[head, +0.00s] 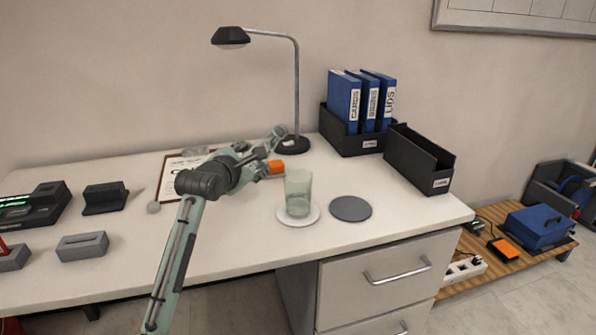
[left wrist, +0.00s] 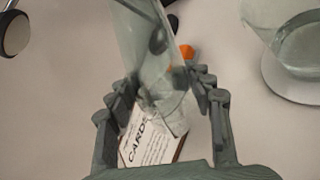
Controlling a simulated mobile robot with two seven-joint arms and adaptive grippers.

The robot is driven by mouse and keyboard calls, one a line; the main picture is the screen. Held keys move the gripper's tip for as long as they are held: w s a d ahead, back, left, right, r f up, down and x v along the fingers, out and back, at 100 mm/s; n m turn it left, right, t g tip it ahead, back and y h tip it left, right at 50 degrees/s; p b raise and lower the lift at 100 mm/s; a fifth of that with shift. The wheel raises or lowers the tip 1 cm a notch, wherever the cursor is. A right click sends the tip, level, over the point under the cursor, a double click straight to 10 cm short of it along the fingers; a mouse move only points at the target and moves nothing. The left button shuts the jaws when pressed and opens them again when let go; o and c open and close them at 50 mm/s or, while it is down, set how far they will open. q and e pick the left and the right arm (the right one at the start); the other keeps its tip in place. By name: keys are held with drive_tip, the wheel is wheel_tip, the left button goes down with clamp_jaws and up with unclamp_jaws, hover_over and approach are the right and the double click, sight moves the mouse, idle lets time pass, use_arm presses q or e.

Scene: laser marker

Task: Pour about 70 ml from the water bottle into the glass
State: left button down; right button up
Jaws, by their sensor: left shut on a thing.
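My left gripper (left wrist: 160,85) is shut on a clear water bottle (left wrist: 145,35), which lies slanted between its fingers in the left wrist view. In the head view the left gripper (head: 262,150) is above the desk, behind and left of the glass, and I cannot clearly make out the bottle there. The clear glass (head: 298,188) stands upright on a white round coaster (head: 298,219). It also shows at the upper right of the left wrist view (left wrist: 300,45), apart from the bottle. I cannot tell its liquid level. My right gripper is not in view.
A dark round mat (head: 351,209) lies right of the glass. A desk lamp (head: 292,144) and black binder boxes (head: 418,162) stand behind. A framed card (head: 172,174) and an orange item (head: 275,166) are near the gripper. Grey holders (head: 82,246) stand at left. The front desk middle is clear.

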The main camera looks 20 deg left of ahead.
use_arm(q)
drive_tip(key=shift+d+r+n, duration=0.4)
drive_tip(key=shift+d+r+n+g+h, duration=0.1)
drive_tip(key=shift+r+n+g+h, duration=0.1)
drive_tip(key=shift+n+h, duration=0.25)
drive_tip(key=shift+d+r+n+g+h, duration=0.1)
drive_tip(key=shift+n+g+h, duration=0.1)
drive_tip(key=shift+n+h, duration=0.25)
drive_tip(key=shift+d+n+g+h, duration=0.2)
drive_tip(key=shift+n+g+h, duration=0.15)
drive_tip(key=shift+n, duration=0.55)
drive_tip(key=shift+s+d+f+n+h, duration=0.15)
drive_tip(key=shift+d+n+h, duration=0.1)
drive_tip(key=shift+n+h, duration=0.4)
